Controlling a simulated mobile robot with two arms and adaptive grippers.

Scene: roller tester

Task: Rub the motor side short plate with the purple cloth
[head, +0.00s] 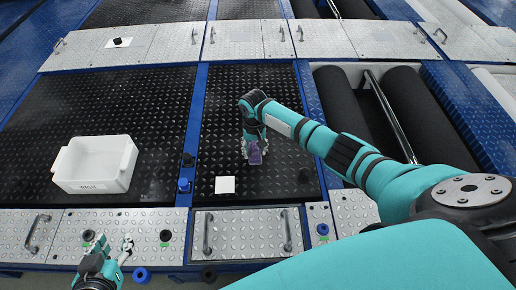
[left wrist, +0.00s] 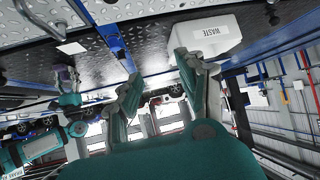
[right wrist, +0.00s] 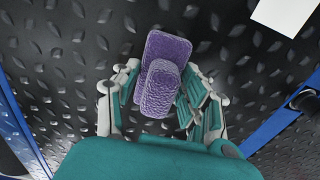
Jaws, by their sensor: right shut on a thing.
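The purple cloth (head: 255,155) is pinched in my right gripper (head: 252,148), over the short black diamond-patterned plate (head: 222,110) between two blue rails. In the right wrist view the folded cloth (right wrist: 165,75) sits between the two fingers (right wrist: 160,85), with the dark plate (right wrist: 60,60) behind it. I cannot tell whether the cloth touches the plate. My left gripper (head: 112,245) is open and empty over the silver front panels at lower left. Its spread fingers also show in the left wrist view (left wrist: 158,75).
A white bin (head: 95,163) marked waste stands on the left black plate. A white square (head: 225,185) lies on the short plate, left of and nearer than the cloth. Black rollers (head: 342,120) lie to the right. Silver panels with handles (head: 247,230) run along the front.

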